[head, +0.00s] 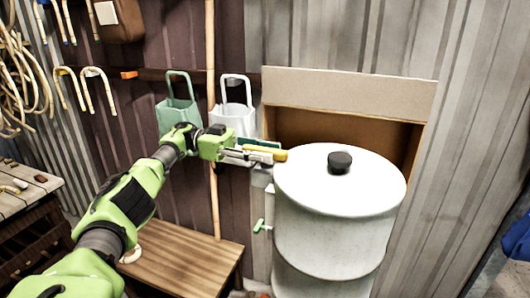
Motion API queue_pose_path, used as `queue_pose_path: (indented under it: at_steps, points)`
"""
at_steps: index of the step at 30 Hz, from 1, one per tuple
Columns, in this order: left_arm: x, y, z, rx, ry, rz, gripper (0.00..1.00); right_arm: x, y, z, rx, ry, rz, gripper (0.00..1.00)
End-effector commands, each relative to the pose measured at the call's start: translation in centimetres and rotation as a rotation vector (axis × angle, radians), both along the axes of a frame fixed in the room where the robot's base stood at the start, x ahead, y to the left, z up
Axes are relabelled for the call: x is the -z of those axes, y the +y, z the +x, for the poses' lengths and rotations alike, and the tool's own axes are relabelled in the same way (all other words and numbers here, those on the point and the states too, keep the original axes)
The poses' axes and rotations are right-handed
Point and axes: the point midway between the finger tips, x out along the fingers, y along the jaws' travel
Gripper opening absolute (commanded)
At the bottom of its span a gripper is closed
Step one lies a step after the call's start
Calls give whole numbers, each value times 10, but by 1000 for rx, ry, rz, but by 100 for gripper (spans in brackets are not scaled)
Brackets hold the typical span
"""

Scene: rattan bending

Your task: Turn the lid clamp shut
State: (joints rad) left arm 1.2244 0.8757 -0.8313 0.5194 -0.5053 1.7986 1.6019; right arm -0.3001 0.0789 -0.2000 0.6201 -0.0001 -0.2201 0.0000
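A white drum (325,240) with a pale lid (320,185) and black knob (340,162) stands right of centre. A small yellow piece (279,155), which looks like the lid clamp's handle, shows at the lid's left rim. My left gripper (262,154) reaches in from the left, its fingers pointing right at this piece. The fingers overlap the clamp area, so I cannot tell whether they touch or grip it. The rest of the clamp is hidden. My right gripper is not in view.
A green-handled tap (260,225) sticks out at the drum's lower left. A tan box-like hood (348,92) stands behind the drum against the wall. A wooden bench (185,258) lies below my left arm. Green (178,105) and white (234,112) holders hang behind my gripper.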

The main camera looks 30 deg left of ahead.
Motion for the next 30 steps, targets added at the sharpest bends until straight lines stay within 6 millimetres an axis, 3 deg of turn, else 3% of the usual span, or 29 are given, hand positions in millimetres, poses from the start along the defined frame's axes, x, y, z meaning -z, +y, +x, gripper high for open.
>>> queue_pose_path:
  at_steps: [7, 15, 21, 30]
  points:
    - [-14, 1, 0, -1, -4, 1, 35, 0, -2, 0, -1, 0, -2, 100]
    - [-67, 0, 0, 0, -6, 0, 35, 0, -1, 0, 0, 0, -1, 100]
    - [-94, -1, 0, 0, -3, 1, 35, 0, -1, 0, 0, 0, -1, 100]
    - [-100, -1, 0, 0, 1, 0, 35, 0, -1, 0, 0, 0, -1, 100]
